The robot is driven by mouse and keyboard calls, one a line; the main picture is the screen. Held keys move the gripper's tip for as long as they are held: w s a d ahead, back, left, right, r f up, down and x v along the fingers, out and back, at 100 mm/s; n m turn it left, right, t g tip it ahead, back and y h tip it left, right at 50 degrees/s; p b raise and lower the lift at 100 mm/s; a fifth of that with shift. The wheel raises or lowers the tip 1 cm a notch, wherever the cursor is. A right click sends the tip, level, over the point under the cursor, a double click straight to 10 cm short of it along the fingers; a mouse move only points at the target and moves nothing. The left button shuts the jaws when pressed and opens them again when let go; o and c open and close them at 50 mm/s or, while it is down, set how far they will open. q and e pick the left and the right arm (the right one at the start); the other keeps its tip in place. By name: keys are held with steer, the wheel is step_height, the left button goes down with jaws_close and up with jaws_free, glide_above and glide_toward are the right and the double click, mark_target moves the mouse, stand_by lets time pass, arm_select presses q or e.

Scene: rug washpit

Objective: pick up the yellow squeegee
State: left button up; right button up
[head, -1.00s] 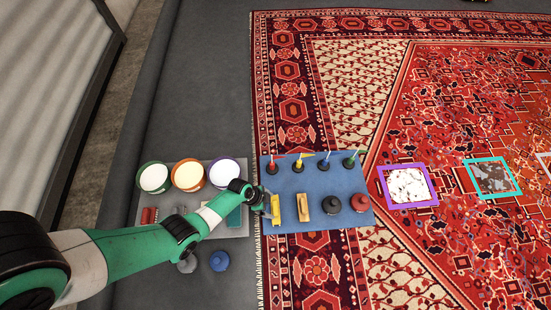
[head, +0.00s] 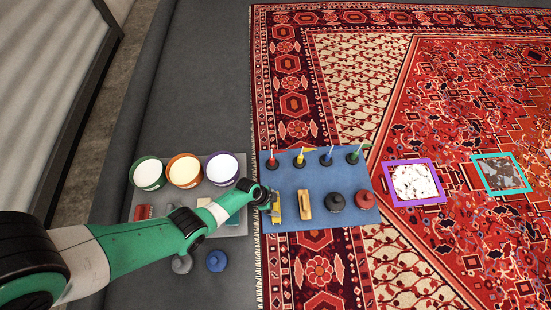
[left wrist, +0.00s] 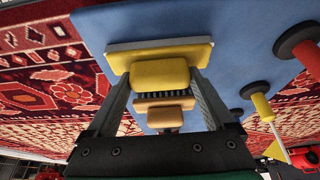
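The yellow squeegee (head: 276,211) lies on the blue mat (head: 325,183), near the mat's left edge. My left gripper (head: 270,197) is over its far end and hides part of it. In the left wrist view the squeegee (left wrist: 160,73) shows a yellow block with a wider yellow bar and a pale strip behind it. The two dark fingers of my left gripper (left wrist: 161,82) stand apart, one on each side of the yellow block. I cannot tell whether they touch it. My right gripper is not in view.
A wooden brush (head: 304,204) lies just right of the squeegee, with a black pot (head: 335,201) and a red pot (head: 364,200) beyond. Several coloured flag holders line the mat's far side. Three bowls stand on a grey mat at left.

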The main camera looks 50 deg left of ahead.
mark_target(276, 206)
arm_select(q)
steer(key=c, duration=0.7)
steer(key=shift+r, duration=0.1)
steer(key=shift+r, duration=0.2)
steer(key=r+p, duration=0.2)
steer(key=p, duration=0.1)
steer(key=r+p, duration=0.1)
steer(key=r, duration=0.1)
steer(key=shift+s+d+r, duration=0.1)
steer(key=shift+s+d, duration=0.1)
steer(key=shift+d, duration=0.05)
steer(key=s+d+r+p, duration=0.2)
steer(key=d+p, duration=0.1)
steer(key=d, duration=0.1)
steer(key=s+d+r+p, duration=0.2)
steer(key=d+r+p, duration=0.1)
steer(key=d, duration=0.1)
steer(key=s+d+r+p, duration=0.2)
steer(key=d+r+p, duration=0.1)
steer(key=d, duration=0.1)
steer(key=shift+r, duration=0.1)
